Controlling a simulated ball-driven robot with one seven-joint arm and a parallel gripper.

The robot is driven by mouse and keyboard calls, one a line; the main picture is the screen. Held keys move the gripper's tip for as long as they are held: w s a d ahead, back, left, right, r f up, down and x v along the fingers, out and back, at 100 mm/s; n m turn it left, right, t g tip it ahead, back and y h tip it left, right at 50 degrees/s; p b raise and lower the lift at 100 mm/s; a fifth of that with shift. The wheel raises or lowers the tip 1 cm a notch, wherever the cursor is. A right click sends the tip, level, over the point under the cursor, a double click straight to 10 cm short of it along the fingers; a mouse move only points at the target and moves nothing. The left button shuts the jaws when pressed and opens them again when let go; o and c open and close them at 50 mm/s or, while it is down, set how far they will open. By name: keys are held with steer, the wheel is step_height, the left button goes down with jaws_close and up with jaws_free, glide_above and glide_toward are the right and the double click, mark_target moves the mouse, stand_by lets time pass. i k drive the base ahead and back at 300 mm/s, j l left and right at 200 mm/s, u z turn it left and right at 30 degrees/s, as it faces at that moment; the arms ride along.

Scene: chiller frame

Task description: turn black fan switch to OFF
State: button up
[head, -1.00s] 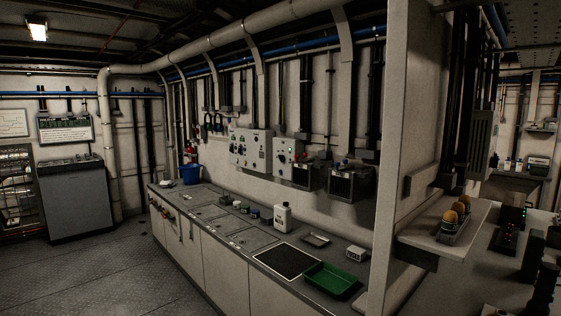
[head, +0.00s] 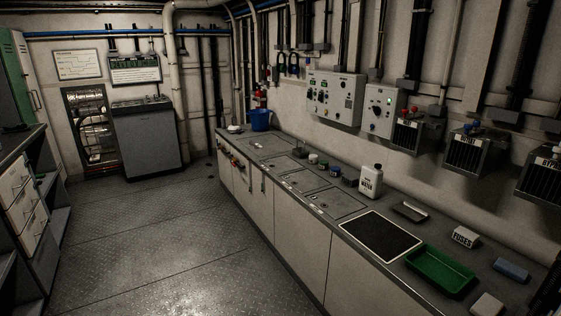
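Two light grey control panels hang on the right wall above the long counter. The larger panel (head: 345,84) carries several small knobs, lights and labels. The smaller panel (head: 388,101) beside it has a dark round knob (head: 377,113) and small lights. The lettering is too small to read, so I cannot tell which control is the black fan switch or how it is set. My gripper is not in view. A dark shape at the lower right edge is cut off, and I cannot tell what it is.
The counter (head: 262,150) runs below the panels. It bears a white bottle (head: 370,184), a black mat (head: 380,236), a green tray (head: 440,272) and a fuses box (head: 465,238). Drawers (head: 22,200) stand at left. The floor (head: 175,235) between is clear.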

mark_target(377, 110)
steer(key=i, duration=2.1)
steer(key=j, duration=0.1)
